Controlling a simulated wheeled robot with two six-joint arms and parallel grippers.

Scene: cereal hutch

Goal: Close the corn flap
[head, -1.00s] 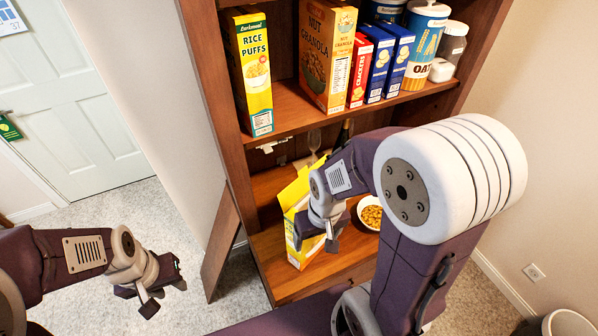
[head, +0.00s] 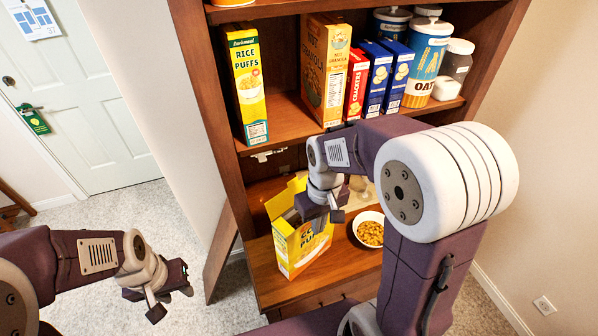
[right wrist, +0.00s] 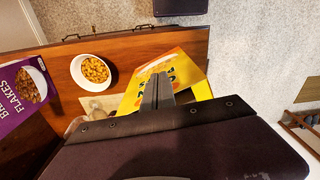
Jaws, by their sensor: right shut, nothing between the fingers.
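The yellow corn puffs box (head: 297,250) stands on the hutch counter, its front facing me. A yellow flap (head: 281,201) stands raised at its back left in the head view. My right gripper (head: 327,215) is over the box top and hides part of the opening. In the right wrist view its fingers (right wrist: 157,92) are together and empty, in front of the box's yellow panels (right wrist: 186,72). I cannot tell whether they touch the box. My left gripper (head: 172,302) is away to the left, empty, its fingers apart.
A white bowl of cereal (head: 368,245) stands right of the box. A purple bran flakes box (right wrist: 20,112) shows in the right wrist view. The shelf above holds rice puffs (head: 248,85), granola (head: 322,70), crackers (head: 356,88) and canisters. The counter front has free room.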

